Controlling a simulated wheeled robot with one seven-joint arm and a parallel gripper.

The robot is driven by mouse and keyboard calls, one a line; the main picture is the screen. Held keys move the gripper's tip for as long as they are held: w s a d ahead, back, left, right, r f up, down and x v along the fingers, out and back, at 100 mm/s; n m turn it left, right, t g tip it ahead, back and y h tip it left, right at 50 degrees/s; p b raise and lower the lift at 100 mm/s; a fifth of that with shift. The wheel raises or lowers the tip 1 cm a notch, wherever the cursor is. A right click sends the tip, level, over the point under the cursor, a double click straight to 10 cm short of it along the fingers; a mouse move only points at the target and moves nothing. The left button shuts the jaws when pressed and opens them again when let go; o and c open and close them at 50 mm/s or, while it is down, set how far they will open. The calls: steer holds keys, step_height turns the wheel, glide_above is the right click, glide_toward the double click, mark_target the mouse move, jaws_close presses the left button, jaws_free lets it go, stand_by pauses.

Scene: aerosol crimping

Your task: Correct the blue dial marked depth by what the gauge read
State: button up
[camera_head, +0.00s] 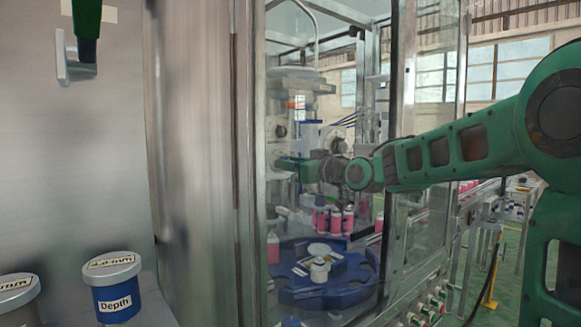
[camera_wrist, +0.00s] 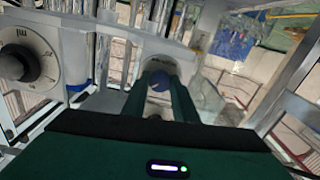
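A white dial with a black knob (camera_wrist: 28,66) stands left of my gripper. A blue turntable (camera_head: 300,290) lies below my gripper, with pink cans (camera_head: 335,220) behind it. The metal door frame (camera_head: 395,130) stands close to my arm. A second pot (camera_head: 18,290) is cut off.

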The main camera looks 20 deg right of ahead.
steer(key=shift+d, duration=0.25)
steer(key=shift+m, duration=4.5)
steer(key=shift+d, duration=0.1)
steer(key=o, duration=1.1)
steer(key=v, duration=1)
steer(key=shift+s+f, duration=0.1)
steer(key=shift+s, duration=0.2)
